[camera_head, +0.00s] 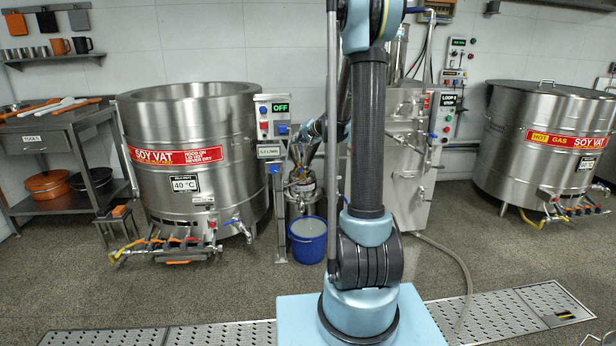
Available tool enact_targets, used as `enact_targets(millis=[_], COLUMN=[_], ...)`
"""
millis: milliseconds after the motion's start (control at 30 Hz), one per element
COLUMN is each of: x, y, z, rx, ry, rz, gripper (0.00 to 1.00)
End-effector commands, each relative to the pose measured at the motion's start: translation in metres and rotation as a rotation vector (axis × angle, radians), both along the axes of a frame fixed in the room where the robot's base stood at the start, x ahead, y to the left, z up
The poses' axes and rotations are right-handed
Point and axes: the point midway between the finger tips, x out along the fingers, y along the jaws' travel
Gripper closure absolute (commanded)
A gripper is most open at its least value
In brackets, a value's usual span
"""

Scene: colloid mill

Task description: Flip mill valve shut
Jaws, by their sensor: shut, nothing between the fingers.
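The colloid mill (301,183) is a small steel machine with a funnel hopper, left of my arm's column. A control box (272,118) beside it reads OFF in green. A small blue handle (274,169) shows on the stand left of the mill. I cannot tell whether it is the mill valve or how it is set. My arm reaches behind its own column, and my gripper (299,136) is small and dark by the top of the hopper. It is shut and empty. Contact with the mill cannot be made out. A blue bucket (308,250) of greyish liquid stands below the mill.
A steel soy vat (230,120) stands left, with pipes and valves low in front. Another vat (550,115) stands right. A steel cabinet (409,185) is behind my arm, and a hose (455,262) trails over the floor. The floor before the left vat is clear.

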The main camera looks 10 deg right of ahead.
Motion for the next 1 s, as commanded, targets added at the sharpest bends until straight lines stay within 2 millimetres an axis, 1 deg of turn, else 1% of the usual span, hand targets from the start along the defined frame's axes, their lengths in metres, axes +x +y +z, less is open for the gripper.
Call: enact_targets(millis=[33, 200, 367, 500, 567, 700, 767, 900, 1000], x=[0.016, 0.064, 0.105, 0.137, 0.149, 0.177, 0.187, 0.208, 0.22], y=[-0.002, -0.008, -0.017, -0.026, -0.03, -0.041, -0.047, -0.06, -0.07], z=[-0.005, -0.023, -0.045, -0.068, -0.079, -0.107, -0.121, -0.154, -0.18], rx=[0.023, 0.106, 0.185, 0.253, 0.283, 0.352, 0.38, 0.449, 0.497], ry=[-0.012, -0.051, -0.086, -0.114, -0.125, -0.149, -0.159, -0.18, -0.192], rz=[-0.014, -0.065, -0.116, -0.163, -0.182, -0.231, -0.253, -0.304, -0.342], gripper=[1.0, 1.0, 1.0, 1.0, 1.0, 1.0, 1.0, 1.0, 1.0])
